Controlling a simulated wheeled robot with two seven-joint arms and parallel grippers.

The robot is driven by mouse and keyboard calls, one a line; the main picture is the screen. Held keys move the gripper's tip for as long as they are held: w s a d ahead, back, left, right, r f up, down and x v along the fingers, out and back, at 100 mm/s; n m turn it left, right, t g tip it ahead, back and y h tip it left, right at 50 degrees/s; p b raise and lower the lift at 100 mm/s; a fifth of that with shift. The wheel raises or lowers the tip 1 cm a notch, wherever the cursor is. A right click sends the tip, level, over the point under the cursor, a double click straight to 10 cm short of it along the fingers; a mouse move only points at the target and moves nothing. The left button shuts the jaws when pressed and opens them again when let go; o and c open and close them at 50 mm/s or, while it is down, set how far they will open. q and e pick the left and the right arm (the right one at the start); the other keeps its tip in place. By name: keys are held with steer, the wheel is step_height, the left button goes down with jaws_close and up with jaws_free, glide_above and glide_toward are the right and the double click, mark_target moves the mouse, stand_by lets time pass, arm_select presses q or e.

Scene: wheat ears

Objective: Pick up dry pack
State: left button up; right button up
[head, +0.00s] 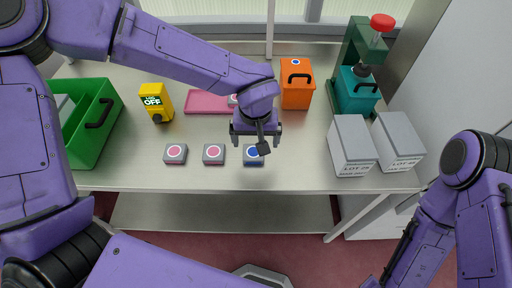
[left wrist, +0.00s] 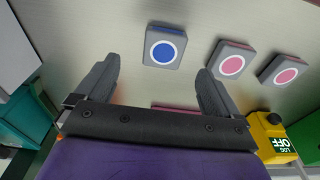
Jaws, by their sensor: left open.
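Three small grey packs lie in a row near the table's front edge. The left pack (head: 175,154) and middle pack (head: 213,154) carry pink discs; the right pack (head: 253,159) carries a blue disc. No label marks one as dry. My left gripper (head: 257,137) is open and empty above the blue-disc pack, partly covering it in the head view. In the left wrist view, the blue-disc pack (left wrist: 165,47) lies beyond and between the fingertips (left wrist: 158,68), apart from them. The pink-disc packs (left wrist: 231,64) lie to the right. My right gripper is out of frame.
A pink mat (head: 205,103) holds another pack, partly hidden by my arm. Two grey LOT boxes (head: 352,141) sit at the right.

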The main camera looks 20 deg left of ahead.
mark_target(254, 152)
arm_select(q)
steer(key=f, duration=0.4)
steer(key=w+a+f, duration=0.1)
steer(key=f, duration=0.1)
steer(key=shift+f+p, duration=0.2)
steer(key=shift+p, duration=0.2)
steer(key=shift+f, duration=0.3)
steer(key=c, duration=1.2)
